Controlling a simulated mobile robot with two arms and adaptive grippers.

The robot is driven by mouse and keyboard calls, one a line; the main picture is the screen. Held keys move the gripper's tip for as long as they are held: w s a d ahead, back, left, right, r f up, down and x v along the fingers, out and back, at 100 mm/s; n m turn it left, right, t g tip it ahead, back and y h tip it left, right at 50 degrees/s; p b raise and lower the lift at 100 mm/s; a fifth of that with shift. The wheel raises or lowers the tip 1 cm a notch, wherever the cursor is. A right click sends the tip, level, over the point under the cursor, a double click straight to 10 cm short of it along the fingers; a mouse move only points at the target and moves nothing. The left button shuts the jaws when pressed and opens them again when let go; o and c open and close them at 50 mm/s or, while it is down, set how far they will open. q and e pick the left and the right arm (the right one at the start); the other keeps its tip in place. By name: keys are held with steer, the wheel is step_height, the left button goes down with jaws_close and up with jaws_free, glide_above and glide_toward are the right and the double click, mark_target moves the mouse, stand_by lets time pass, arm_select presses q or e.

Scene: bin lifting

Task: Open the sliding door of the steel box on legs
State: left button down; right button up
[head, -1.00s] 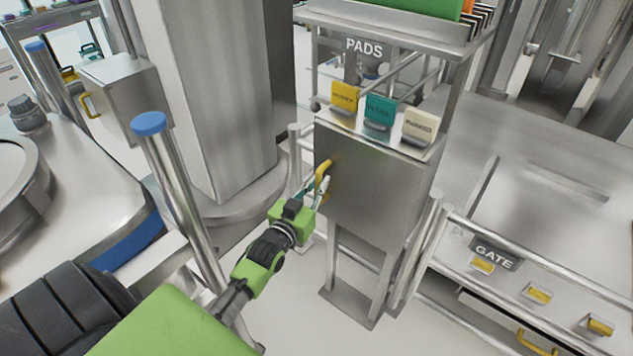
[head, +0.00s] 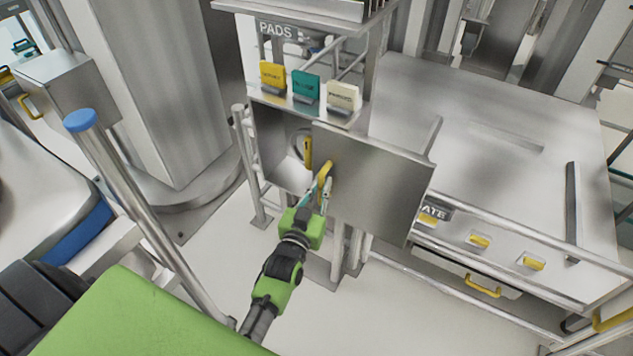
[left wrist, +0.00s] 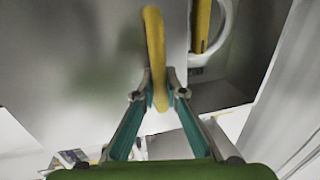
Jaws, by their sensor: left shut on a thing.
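The steel box on legs (head: 270,125) stands in the middle of the head view. Its sliding door (head: 378,180) is shifted to the right, so the left part of the box's front is open. Inside the opening a yellow bar and a round pale part (head: 300,147) show. My left gripper (head: 325,185) is shut on the yellow door handle (head: 326,172) at the door's left edge. In the left wrist view the handle (left wrist: 155,50) runs between the two fingertips (left wrist: 161,92). My right gripper is in neither view.
Yellow, teal and cream cards (head: 306,88) stand on top of the box. A steel counter with rails (head: 500,215) lies to the right. A post with a blue cap (head: 125,190) stands left of my arm. Floor is clear around the box's legs.

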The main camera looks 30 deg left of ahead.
arm_select(q)
steer(key=c, duration=2.1)
jaws_free()
steer(key=shift+a, duration=0.1)
steer(key=shift+s+f, duration=0.1)
steer(key=shift+s, duration=0.4)
steer(key=s, duration=0.3)
steer(key=s+d, duration=0.1)
steer(key=s, duration=0.7)
steer(key=shift+d, duration=0.2)
